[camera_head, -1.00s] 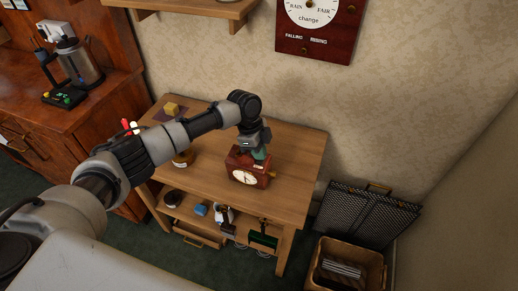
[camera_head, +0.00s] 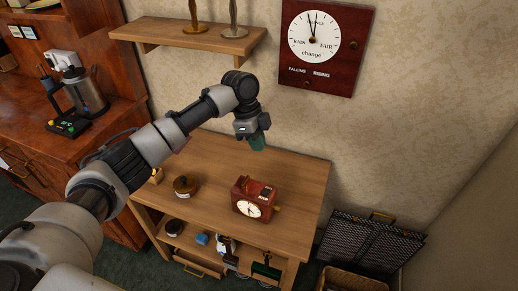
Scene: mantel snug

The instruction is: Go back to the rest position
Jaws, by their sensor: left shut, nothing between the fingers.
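My left gripper (camera_head: 257,142) is raised above the wooden table (camera_head: 292,180), pointing down. It is shut and empty, with its greenish fingertips together. It hangs above and behind a red-brown clock (camera_head: 254,199) with a white dial, and is apart from it. My left arm reaches in from the lower left and hides part of the table's left side. My right gripper is not in view.
A brown round pot (camera_head: 185,186) stands on the table's left part. A shelf (camera_head: 190,36) and a barometer (camera_head: 326,44) are on the wall above. A dark mesh screen (camera_head: 370,242) leans at the right. A cabinet (camera_head: 100,121) with a metal kettle (camera_head: 86,92) stands left.

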